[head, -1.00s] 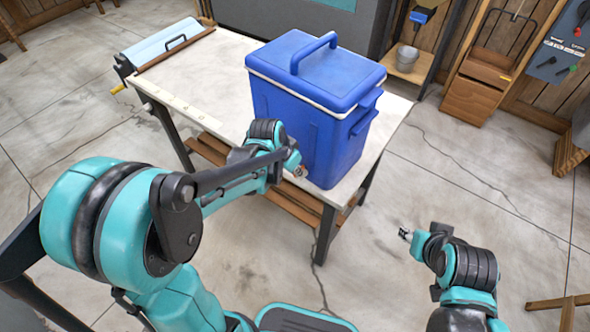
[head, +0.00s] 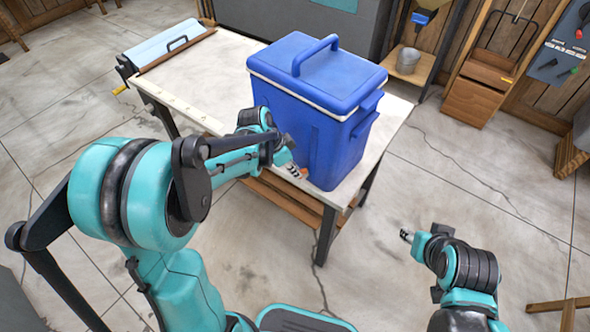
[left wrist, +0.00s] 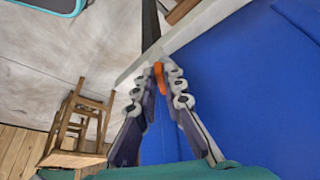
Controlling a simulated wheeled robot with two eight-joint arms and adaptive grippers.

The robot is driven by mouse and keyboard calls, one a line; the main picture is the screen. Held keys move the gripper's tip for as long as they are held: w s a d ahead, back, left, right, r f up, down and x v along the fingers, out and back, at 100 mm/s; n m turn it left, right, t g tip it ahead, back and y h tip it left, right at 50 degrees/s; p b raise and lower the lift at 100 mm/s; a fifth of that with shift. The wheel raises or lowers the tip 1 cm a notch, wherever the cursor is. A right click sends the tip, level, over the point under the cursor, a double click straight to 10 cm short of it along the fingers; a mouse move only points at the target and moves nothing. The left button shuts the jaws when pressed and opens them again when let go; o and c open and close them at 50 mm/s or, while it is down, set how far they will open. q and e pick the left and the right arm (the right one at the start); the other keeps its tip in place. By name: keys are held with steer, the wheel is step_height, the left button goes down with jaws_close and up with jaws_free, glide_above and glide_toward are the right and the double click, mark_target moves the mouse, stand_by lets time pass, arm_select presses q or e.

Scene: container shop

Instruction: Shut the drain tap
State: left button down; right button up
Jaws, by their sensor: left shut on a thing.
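The blue cooler (head: 300,110) with its lid down stands at the right end of the workbench. The drain tap shows as a small orange piece (left wrist: 159,76) in the left wrist view, low by the cooler's front wall. My left gripper (head: 298,171) is at the lower front of the cooler. In the left wrist view its fingers (left wrist: 160,88) are shut on the orange piece of the tap. The rest of the tap is hidden behind the fingers. My right gripper (head: 405,235) is off to the right over the floor, away from the bench; its jaws are too small to judge.
The workbench (head: 195,75) has a clear pale top left of the cooler. A light blue box-like device (head: 165,48) with a handle sits at its far left end. A wooden stool (left wrist: 78,128) stands on the floor.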

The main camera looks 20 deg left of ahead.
arm_select(q)
steer(key=shift+w+a+m+g+h+p, duration=0.15)
steer(key=shift+m+g, duration=0.3)
steer(key=shift+m, duration=0.8)
steer(key=shift+w+m+g+h+p, duration=0.1)
steer(key=shift+w+m+g, duration=0.3)
steer(key=shift+m, duration=0.9)
steer(key=shift+w+a+m+g+h+p, duration=0.15)
steer(key=shift+m+g, duration=0.4)
steer(key=shift+m, duration=0.7)
steer(key=shift+d, duration=0.1)
steer(key=c, duration=1.6)
jaws_free()
steer(key=v, duration=1.2)
